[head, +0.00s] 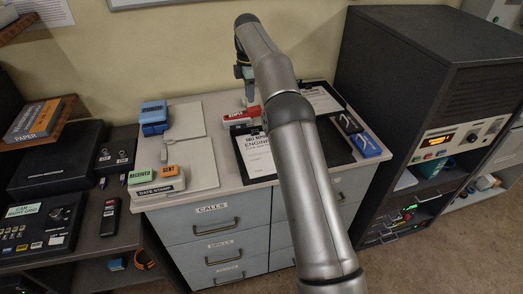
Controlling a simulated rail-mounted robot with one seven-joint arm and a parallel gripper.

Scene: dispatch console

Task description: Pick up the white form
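A white printed sheet headed "ENGINE" (257,155) lies on a dark clipboard on the cabinet top, left of my arm. A second white sheet (321,99) lies on a dark clipboard further back, right of my arm. I cannot tell which is the white form. My arm stretches over the cabinet top and hides part of both. My gripper (248,98) points down at the back of the cabinet top, near a red-labelled block (238,114). It is small and partly hidden, so its opening does not show.
The drawer cabinet (218,226) also bears a blue box (153,112), labelled stamps (155,181) and blue-and-black items (365,145) at the right. A tall dark equipment rack (385,90) stands close on the right. A dark desk (112,238) with devices is left. The wall is behind.

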